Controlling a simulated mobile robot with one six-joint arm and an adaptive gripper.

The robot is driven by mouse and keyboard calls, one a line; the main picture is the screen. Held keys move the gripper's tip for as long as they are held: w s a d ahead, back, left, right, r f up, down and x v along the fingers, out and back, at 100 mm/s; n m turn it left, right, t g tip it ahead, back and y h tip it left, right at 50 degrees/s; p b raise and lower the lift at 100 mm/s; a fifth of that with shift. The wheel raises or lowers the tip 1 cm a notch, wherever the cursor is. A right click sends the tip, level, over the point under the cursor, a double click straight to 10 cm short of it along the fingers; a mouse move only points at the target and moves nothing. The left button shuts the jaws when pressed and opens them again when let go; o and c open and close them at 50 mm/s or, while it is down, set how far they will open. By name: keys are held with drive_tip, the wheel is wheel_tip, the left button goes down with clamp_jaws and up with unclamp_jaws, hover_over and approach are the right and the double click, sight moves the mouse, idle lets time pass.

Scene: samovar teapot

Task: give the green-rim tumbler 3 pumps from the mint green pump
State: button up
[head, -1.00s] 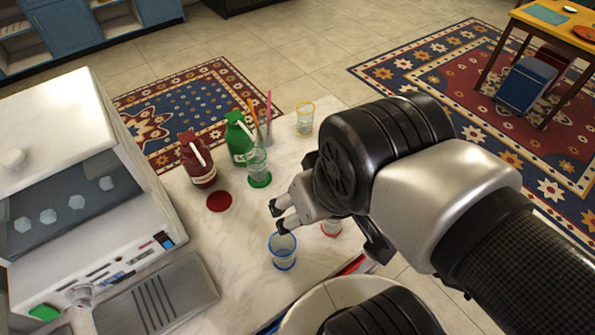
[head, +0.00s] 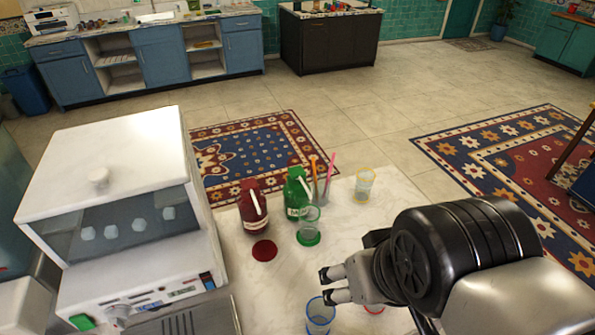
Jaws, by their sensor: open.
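My gripper (head: 326,286) is open and empty, in front of the green tumbler and above a blue-rim tumbler (head: 319,318). Its fingers point left and are apart from the bottle and the tumbler.
A dark red pump bottle (head: 253,208) stands left of the green one, with a red disc (head: 264,250) before it. A yellow-rim tumbler (head: 364,184) and a glass of stirrers (head: 322,187) stand behind. A white machine (head: 110,190) fills the left. A red-rim tumbler (head: 373,309) is partly hidden.

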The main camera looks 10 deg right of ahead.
clamp_jaws()
idle(0.7)
idle(1.2)
